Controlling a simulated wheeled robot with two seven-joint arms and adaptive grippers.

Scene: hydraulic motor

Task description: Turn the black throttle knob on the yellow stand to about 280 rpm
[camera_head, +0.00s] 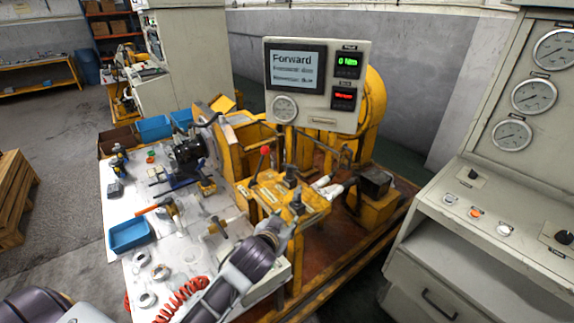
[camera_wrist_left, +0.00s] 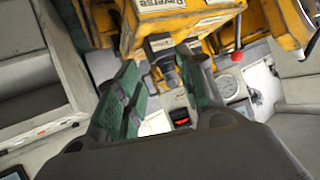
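The yellow stand (camera_head: 262,192) carries two dark knobs on its top, a far one (camera_head: 291,174) and a near one (camera_head: 297,203). I cannot tell which is the throttle. My left gripper (camera_head: 284,222) is close to the near knob, at the stand's front edge. In the left wrist view, the green-padded fingers (camera_wrist_left: 162,92) are apart, with a dark knob (camera_wrist_left: 167,70) in line with the gap. Whether they touch it is unclear. The yellow stand (camera_wrist_left: 180,22) shows a "Reverse" label there. My right gripper is not in view.
A display panel (camera_head: 316,88) above the stand reads "Forward" and a green "0 Nm"; its red readout is unreadable. A red-ball lever (camera_head: 265,150) stands beside the knobs. A white table (camera_head: 190,262) with tools is left; a gauge console (camera_head: 480,200) is right.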

